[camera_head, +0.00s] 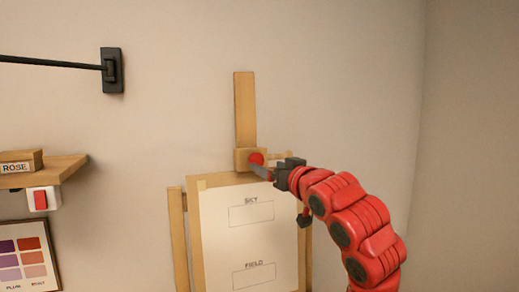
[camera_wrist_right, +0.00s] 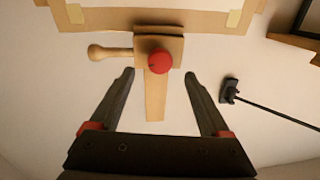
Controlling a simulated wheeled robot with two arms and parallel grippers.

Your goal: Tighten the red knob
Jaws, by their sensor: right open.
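The red knob (camera_head: 256,159) sits on the front of a wooden block (camera_head: 241,160) on the easel's upright post (camera_head: 244,105). In the right wrist view the round red knob (camera_wrist_right: 160,62) shows just beyond the fingertips, between their lines. My right gripper (camera_head: 262,170) reaches in from the right in the head view, its fingers close to the knob. In the wrist view its two fingers (camera_wrist_right: 160,73) are spread wide with nothing between them but the post behind. I cannot tell whether a finger touches the knob. My left gripper is not in view.
A board with paper (camera_head: 250,241) marked SKY and FIELD rests on the easel below the block. A wooden peg (camera_wrist_right: 110,52) sticks out from the block's side. At left are a black wall rod (camera_head: 50,62), a shelf (camera_head: 60,172) with a ROSE block, a red switch (camera_head: 41,200) and a colour chart (camera_head: 28,258).

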